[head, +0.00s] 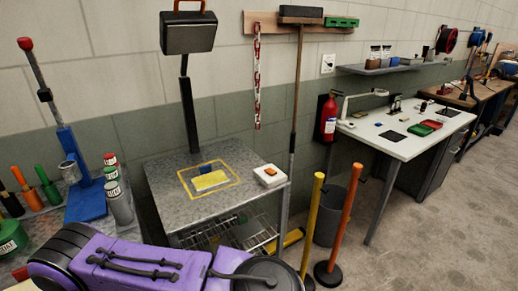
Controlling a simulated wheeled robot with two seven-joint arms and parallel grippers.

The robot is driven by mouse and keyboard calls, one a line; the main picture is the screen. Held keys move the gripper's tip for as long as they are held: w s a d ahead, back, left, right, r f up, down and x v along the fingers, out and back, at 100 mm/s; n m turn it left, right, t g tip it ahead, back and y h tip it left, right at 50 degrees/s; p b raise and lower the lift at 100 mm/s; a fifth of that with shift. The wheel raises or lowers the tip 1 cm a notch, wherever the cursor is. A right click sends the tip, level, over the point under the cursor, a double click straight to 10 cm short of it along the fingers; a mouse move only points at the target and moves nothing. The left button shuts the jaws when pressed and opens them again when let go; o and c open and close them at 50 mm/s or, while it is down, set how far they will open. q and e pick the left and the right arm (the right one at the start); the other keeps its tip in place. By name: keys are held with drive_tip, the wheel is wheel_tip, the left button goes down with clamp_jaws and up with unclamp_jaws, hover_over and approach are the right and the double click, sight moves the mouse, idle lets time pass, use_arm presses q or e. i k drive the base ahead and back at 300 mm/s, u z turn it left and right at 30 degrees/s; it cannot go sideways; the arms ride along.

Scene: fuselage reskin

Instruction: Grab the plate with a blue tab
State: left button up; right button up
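A small flat yellow plate (210,182) lies on the grey metal-topped table (165,192). A blue piece (209,168), which looks like a tab, is at its far edge. Whether the two are joined is too small to tell. A yellow outline (236,187) surrounds both on the tabletop. Neither of my grippers can be made out. A purple arm link of mine crosses the bottom left, in front of the table's near side.
A white box with an orange top (269,175) sits right of the outline. A dark post with a boxy head (188,32) rises behind the table. Yellow (312,220) and orange (343,230) posts stand to its right. A blue stand (82,195) and cans are at left.

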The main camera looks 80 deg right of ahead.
sight(208, 179)
drive_tip(key=z, duration=2.55)
